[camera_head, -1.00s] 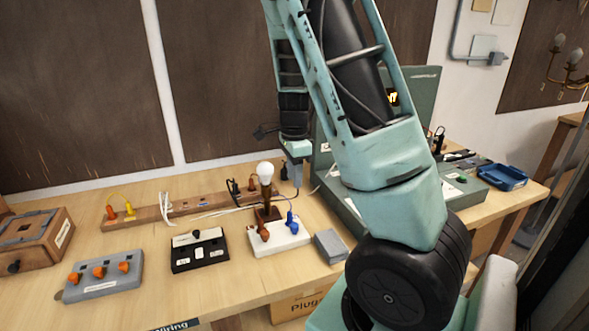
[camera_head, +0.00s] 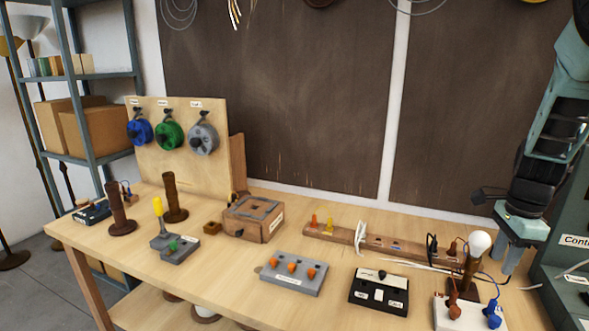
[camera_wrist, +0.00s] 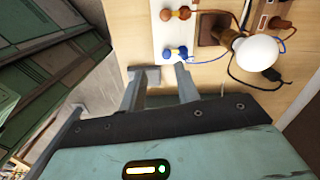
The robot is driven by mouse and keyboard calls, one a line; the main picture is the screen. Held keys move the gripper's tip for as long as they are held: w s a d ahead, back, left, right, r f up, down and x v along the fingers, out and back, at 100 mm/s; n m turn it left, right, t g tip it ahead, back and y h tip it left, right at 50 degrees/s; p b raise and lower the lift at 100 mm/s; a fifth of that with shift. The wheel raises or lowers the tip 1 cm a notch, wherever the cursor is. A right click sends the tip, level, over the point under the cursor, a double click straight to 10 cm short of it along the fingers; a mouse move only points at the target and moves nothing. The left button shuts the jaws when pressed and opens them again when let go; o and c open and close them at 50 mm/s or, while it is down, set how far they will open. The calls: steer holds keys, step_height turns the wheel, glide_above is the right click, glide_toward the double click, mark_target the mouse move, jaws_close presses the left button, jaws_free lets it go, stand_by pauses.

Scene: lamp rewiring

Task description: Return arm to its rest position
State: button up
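My gripper (camera_head: 508,264) hangs at the right edge of the head view, pointing down above the workbench, just right of a lamp with a white bulb (camera_head: 480,243). In the wrist view my gripper (camera_wrist: 161,76) has its two fingers apart, with bench surface between them and nothing held. The lamp bulb (camera_wrist: 257,52) is to the right of the fingers there. A white terminal board (camera_wrist: 175,30) with an orange and a blue knob lies beyond the fingertips. Much of my arm is outside the head view.
A spool board (camera_head: 165,150) stands left. A green case (camera_head: 560,285) stands close right of my gripper.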

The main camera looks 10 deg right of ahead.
steer(key=s+a+n+y+b, duration=0.1)
steer(key=s+a+n, duration=0.2)
steer(key=a+n, duration=1.6)
steer(key=s+a+r+n, duration=0.1)
steer(key=s+a+n, duration=1)
steer(key=s+a, duration=0.4)
steer(key=a+b, duration=0.1)
steer(key=a, duration=0.2)
steer(key=shift+s+r+h, duration=0.25)
steer(key=shift+h, duration=0.15)
